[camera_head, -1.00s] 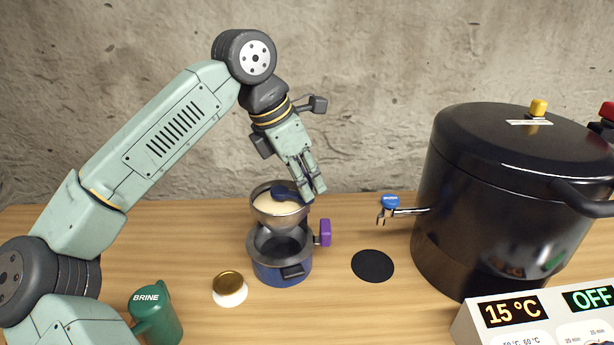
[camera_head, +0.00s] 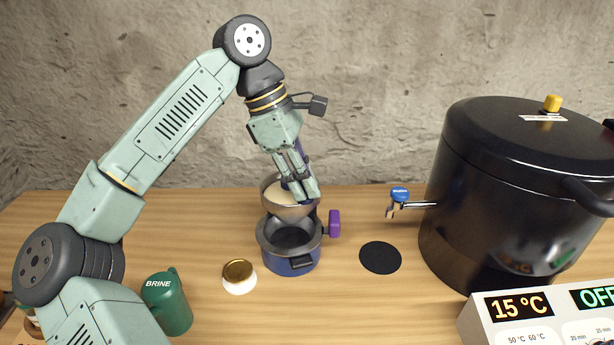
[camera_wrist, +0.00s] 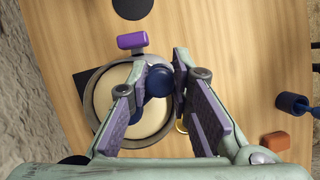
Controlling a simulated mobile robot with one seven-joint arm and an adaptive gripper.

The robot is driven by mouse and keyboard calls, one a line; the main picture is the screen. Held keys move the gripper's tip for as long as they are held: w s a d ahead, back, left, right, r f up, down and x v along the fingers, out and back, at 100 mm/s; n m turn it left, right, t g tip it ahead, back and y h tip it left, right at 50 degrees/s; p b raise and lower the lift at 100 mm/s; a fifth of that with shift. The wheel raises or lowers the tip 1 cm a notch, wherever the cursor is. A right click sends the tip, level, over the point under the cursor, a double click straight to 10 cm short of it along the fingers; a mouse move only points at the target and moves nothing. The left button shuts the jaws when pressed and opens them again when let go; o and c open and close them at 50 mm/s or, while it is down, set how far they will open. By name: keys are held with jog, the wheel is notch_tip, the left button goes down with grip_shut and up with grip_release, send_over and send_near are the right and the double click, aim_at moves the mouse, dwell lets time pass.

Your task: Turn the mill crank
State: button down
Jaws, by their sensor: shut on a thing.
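The mill has a metal hopper (camera_head: 289,212) with cream-coloured contents, set above a dark blue pot-like base (camera_head: 291,262). A purple block (camera_head: 334,223) sticks out at its right. In the wrist view the hopper (camera_wrist: 93,100) and the purple block (camera_wrist: 132,41) show from above. The dark blue crank knob (camera_wrist: 160,80) sits over the hopper, between my fingers. My gripper (camera_head: 303,194) reaches down over the hopper and is shut on the knob. In the head view the fingers hide most of the crank.
A large black pot (camera_head: 500,190) stands at right, with a blue-handled tap (camera_head: 400,194) pointing left. A control box (camera_head: 545,318) is in front. A gold lid (camera_head: 238,270), a green BRINE jug (camera_head: 168,300) and a black disc (camera_head: 380,257) surround the mill.

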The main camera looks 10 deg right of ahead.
dwell(0.4)
jog(key=c, duration=1.4)
grip_release()
jog(key=shift+c, duration=0.2)
jog(key=shift+r, duration=0.1)
jog(key=v, duration=1.2)
